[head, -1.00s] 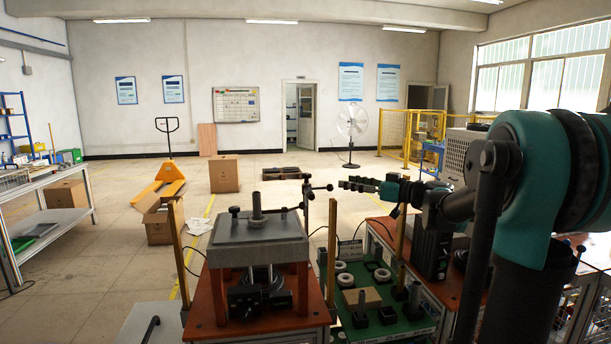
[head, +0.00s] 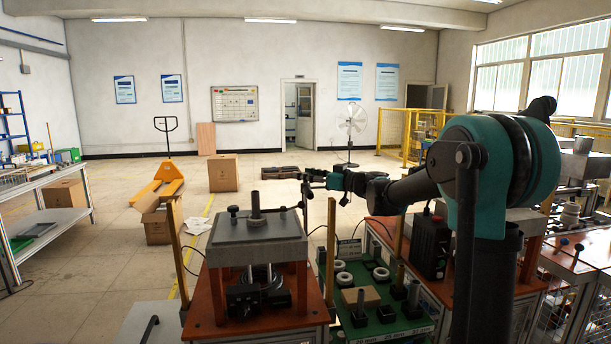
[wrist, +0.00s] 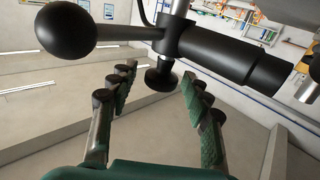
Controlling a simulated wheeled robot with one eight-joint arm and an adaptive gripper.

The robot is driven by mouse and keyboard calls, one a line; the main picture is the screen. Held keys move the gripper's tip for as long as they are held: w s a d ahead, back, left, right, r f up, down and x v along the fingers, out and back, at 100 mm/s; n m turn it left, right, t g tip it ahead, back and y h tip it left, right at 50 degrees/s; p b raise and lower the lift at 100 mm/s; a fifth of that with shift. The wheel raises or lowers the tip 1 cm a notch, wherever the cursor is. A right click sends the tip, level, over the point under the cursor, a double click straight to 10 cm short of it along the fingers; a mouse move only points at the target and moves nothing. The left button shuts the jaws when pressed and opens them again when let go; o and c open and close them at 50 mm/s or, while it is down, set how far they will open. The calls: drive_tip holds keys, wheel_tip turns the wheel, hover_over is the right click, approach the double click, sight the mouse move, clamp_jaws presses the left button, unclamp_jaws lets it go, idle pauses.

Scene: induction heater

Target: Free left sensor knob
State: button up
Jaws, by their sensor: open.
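In the wrist view, a black clamp with a thick dark cylinder (wrist: 225,50) sits on a metal rod. A short black knob (wrist: 161,78) on this clamp points toward me. A ball-ended black lever (wrist: 65,32) sticks out to the left. My gripper (wrist: 157,82) is open, with its fingers on both sides of the short knob; I cannot tell whether they touch it. In the head view, my gripper (head: 315,177) is at the dark clamp on the upright rod (head: 304,194), right of the heater plate; details are too small to tell.
The heater's grey plate (head: 257,238) with a central post stands on a wooden-topped station. A brass-coloured post (head: 331,250) rises just right of it. A green board (head: 362,290) with white rings lies below my arm. Open floor lies beyond.

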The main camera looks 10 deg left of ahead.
drive_tip(key=shift+w+a, duration=0.1)
drive_tip(key=shift+a, duration=0.15)
clamp_jaws()
